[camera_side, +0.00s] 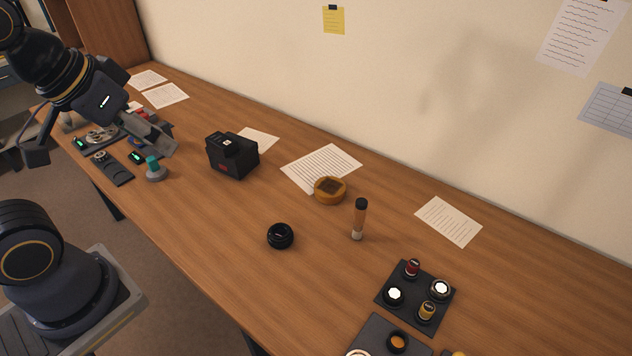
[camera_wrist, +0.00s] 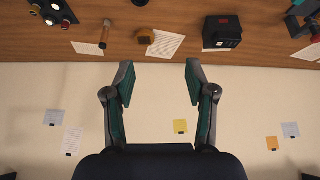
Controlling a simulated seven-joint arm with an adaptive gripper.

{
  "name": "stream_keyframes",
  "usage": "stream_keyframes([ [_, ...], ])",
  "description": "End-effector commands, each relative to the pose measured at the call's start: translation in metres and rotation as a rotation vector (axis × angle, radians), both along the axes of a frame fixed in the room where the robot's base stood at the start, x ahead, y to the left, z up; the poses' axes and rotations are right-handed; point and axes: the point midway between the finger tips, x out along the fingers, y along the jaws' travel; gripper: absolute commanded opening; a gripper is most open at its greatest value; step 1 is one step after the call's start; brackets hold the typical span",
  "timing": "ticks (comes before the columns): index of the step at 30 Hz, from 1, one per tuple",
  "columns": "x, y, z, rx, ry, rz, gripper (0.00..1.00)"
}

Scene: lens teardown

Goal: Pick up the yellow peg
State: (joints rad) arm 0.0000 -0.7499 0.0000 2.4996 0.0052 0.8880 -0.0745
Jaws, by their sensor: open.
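A small yellow peg (camera_side: 427,309) stands upright on a dark square tray (camera_side: 384,301) at the lower right of the side view. It shares the tray with a red peg (camera_side: 412,267) and two round white-topped parts. A second yellow piece (camera_side: 456,353) is cut off by the bottom edge, so I cannot tell what it is. My gripper (camera_side: 165,140) is far from the tray, raised over the far left end of the table. In the wrist view its two teal-padded fingers (camera_wrist: 159,78) are apart with nothing between them.
A second dark tray (camera_side: 366,338) lies nearer the front. The wall bounds the back.

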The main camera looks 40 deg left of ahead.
Motion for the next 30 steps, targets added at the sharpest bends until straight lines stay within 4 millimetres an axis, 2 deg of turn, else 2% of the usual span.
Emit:
stream_keyframes([
  [2, 0.012, 0.004, 0.017, -0.024, -0.063, 0.077, 0.56],
  [4, 0.036, 0.008, 0.039, -0.055, -0.12, 0.161, 0.56],
  [8, 0.088, -0.009, 0.059, -0.101, -0.153, 0.205, 0.56],
  [11, 0.129, -0.038, 0.063, -0.129, -0.156, 0.197, 0.56],
  [14, 0.17, -0.084, 0.055, -0.15, -0.142, 0.158, 0.56],
  [17, 0.204, -0.151, 0.031, -0.156, -0.111, 0.088, 0.56],
  [18, 0.213, -0.182, 0.017, -0.155, -0.097, 0.052, 0.56],
  [20, 0.218, -0.229, -0.009, -0.142, -0.069, -0.009, 0.56],
  [21, 0.218, -0.259, -0.028, -0.129, -0.051, -0.054, 0.56],
  [24, 0.201, -0.325, -0.079, -0.077, 0.0, -0.174, 0.56],
  [25, 0.193, -0.34, -0.094, -0.058, 0.015, -0.211, 0.56],
  [27, 0.172, -0.368, -0.126, -0.015, 0.051, -0.282, 0.56],
  [30, 0.144, -0.388, -0.158, 0.031, 0.094, -0.346, 0.56],
])
